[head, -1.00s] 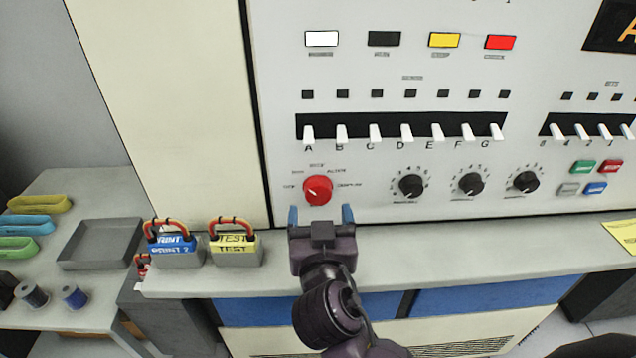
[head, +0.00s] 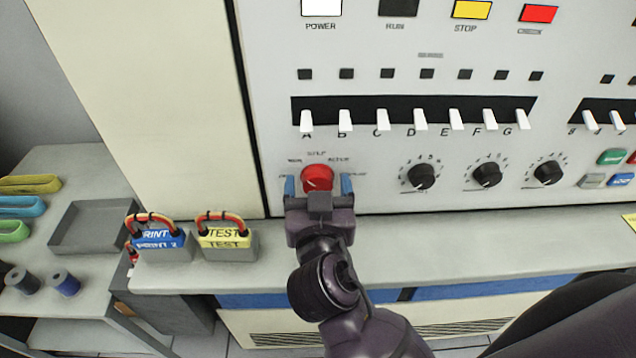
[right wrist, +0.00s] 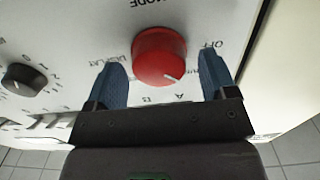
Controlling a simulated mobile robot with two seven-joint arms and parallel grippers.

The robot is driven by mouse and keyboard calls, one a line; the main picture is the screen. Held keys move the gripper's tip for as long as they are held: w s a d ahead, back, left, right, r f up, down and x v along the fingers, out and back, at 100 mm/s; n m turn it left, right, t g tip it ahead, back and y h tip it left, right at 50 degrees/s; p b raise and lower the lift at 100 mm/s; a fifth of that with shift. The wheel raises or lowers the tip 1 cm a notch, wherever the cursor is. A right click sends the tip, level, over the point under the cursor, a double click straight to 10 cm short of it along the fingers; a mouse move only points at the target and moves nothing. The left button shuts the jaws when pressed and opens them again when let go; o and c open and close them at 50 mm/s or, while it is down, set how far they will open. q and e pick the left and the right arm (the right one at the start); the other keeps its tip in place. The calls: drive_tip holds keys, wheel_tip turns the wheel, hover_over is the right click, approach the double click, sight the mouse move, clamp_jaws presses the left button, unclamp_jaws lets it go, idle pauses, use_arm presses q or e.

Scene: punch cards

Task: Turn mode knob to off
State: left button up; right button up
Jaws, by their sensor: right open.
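The red mode knob (head: 317,178) is on the grey-white panel, below the row of lettered switches. In the right wrist view the red knob (right wrist: 159,56) shows a white pointer line at its lower right edge, and the panel lettering reads MODE, OFF, DISPLAY, A and B around it. My right gripper (head: 318,186) is open, with one blue finger on each side of the knob. In the right wrist view the fingers of the gripper (right wrist: 165,78) flank the knob with visible gaps, so they do not appear to touch it. My left gripper is not in view.
Black dials (head: 421,176) sit right of the knob. White lever switches (head: 381,120) line up above it. A ledge (head: 420,238) runs below the panel. Blue PRINT (head: 160,241) and yellow TEST (head: 226,238) tagged blocks stand on the ledge at left.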

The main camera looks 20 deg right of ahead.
drive_tip(key=shift+c, duration=0.4)
drive_tip(key=c, duration=0.8)
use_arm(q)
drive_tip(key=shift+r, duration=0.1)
use_arm(e)
drive_tip(key=n+p, duration=0.1)
drive_tip(key=n, duration=0.2)
drive_tip(key=shift+a+r+n+p, duration=0.1)
drive_tip(key=shift+n+p, duration=0.2)
drive_tip(key=shift+n, duration=0.1)
drive_tip(key=n+p, duration=0.1)
drive_tip(key=n, duration=0.2)
drive_tip(key=shift+n, duration=0.4)
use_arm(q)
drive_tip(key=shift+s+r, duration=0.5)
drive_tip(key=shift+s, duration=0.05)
use_arm(e)
drive_tip(key=shift+n, duration=0.6)
drive_tip(key=shift+a, duration=0.1)
